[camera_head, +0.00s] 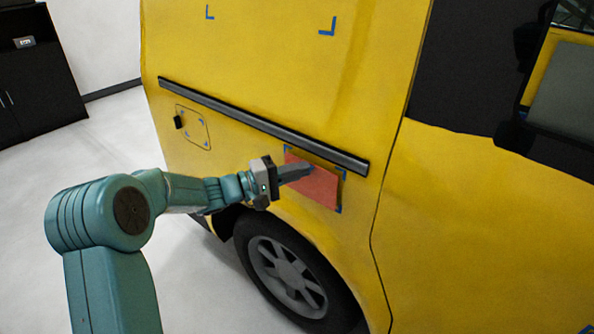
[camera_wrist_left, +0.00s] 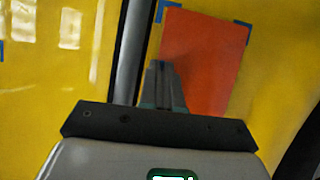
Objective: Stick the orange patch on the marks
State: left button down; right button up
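The orange-red patch (camera_head: 322,190) is at the yellow van's side, below the dark rail and above the wheel. Blue corner marks (camera_head: 339,208) show at its edges. In the left wrist view the patch (camera_wrist_left: 208,52) fills most of the space between blue marks (camera_wrist_left: 171,6) at its top corners. I cannot tell whether it lies fully flat. My left gripper (camera_head: 308,169) reaches over the patch's upper left part. Its fingers (camera_wrist_left: 160,70) look closed together at the patch's left edge; whether they pinch or only touch it is unclear. My right gripper is out of view.
A dark rail (camera_head: 260,122) runs along the van just above the patch. A fuel flap (camera_head: 193,127) with small blue marks is to the left. Other blue marks (camera_head: 327,26) are higher up. The wheel (camera_head: 290,275) is below. A black cabinet (camera_head: 35,75) stands at the back left.

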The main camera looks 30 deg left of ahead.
pick_arm(q)
jog(key=shift+w, duration=0.5)
dwell(0.3)
jog(key=shift+b, duration=0.6)
dwell(1.3)
jog(key=c, duration=1.3)
grip_release()
jog(key=shift+w, duration=0.1)
jog(key=shift+o, duration=0.2)
